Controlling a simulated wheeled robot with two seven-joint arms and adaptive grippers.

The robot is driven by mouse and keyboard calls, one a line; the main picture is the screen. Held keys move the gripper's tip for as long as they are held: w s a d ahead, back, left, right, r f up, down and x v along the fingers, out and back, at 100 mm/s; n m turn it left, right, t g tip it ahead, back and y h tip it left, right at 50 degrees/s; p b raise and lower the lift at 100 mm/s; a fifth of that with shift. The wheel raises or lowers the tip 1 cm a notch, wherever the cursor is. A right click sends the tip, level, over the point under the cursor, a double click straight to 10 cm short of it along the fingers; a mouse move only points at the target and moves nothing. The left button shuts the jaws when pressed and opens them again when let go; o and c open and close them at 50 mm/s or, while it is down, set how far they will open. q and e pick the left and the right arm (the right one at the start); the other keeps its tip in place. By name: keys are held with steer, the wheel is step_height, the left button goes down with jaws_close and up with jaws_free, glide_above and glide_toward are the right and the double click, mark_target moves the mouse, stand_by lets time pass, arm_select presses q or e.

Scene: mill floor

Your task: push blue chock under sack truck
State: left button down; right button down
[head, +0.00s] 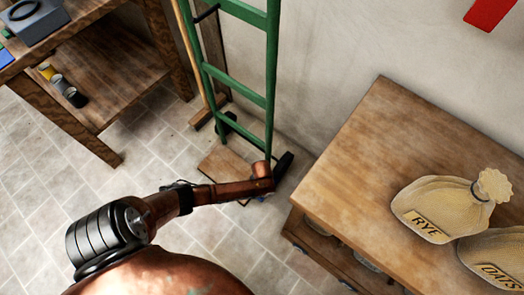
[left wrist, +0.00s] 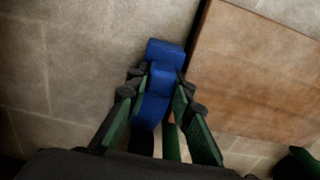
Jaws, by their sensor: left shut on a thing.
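The green sack truck (head: 272,75) stands upright against the wall, with a dark wheel (head: 284,165) at its right foot. A flat brown plate or board (head: 222,164) lies at its foot. In the left wrist view the blue chock (left wrist: 163,78) is between the fingers of my left gripper (left wrist: 160,82), which is shut on it. The chock is close beside the edge of a brown board (left wrist: 260,70), over the tiles. Whether it touches the floor is unclear. In the head view my left wrist hides most of the gripper and chock. My right gripper is not in view.
A wooden bench (head: 345,165) with sacks marked RYE (head: 435,212) and OATS (head: 490,262) stands close on the right. A wooden table with a lower shelf (head: 110,85) stands at the left. Tiled floor (head: 50,190) between them is open.

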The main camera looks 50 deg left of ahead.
arm_select(q)
steer(key=shift+f, duration=0.1)
steer(key=shift+w+a, duration=0.15)
steer(key=shift+w, duration=0.6)
stand_by(0.7)
steer(key=c, duration=1.6)
jaws_free()
step_height(320, 180, up, 12)
